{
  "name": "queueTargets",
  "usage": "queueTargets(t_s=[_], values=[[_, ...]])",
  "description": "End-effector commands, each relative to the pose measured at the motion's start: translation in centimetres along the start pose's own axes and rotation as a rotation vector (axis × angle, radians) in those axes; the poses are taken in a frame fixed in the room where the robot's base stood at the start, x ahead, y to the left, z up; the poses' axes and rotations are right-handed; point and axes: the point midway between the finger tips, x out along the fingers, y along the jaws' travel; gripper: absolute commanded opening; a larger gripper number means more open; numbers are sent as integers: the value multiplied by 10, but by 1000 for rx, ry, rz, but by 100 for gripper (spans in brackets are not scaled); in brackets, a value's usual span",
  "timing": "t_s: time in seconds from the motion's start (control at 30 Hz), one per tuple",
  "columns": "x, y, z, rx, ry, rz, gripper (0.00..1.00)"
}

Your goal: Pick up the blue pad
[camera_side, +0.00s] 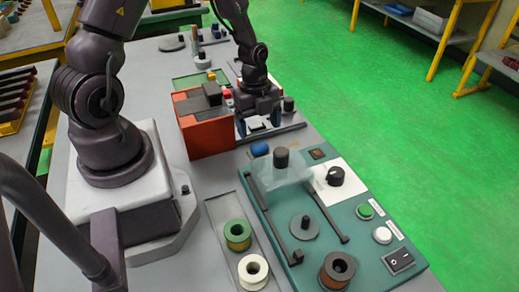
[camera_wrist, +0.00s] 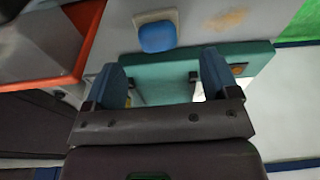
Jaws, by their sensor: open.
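The blue pad (camera_side: 260,149) is a small rounded block on the grey table, just behind the teal panel. In the wrist view the blue pad (camera_wrist: 157,37) sits on a pale base, beyond my fingertips and near the middle. My gripper (camera_side: 258,122) is behind the pad in the side view, apart from it. In the wrist view my gripper (camera_wrist: 163,75) has its two blue fingers spread wide, with nothing between them.
An orange-red box (camera_side: 207,134) stands left of my gripper. The teal panel (camera_side: 375,268) holds a dark knob (camera_side: 335,176), buttons, a black switch and a copper spool (camera_side: 337,269). Green (camera_side: 237,234) and white (camera_side: 253,271) spools stand in a tray at its left.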

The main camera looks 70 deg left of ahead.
Motion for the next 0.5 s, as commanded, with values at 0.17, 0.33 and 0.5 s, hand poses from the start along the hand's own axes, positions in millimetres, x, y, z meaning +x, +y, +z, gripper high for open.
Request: queueTargets(t_s=[0.17,0.33,0.5], values=[[13,0,0,-1,-1,0,81],[36,3,-2,0,0,4,81],[58,4,-3,-1,0,2,81]])
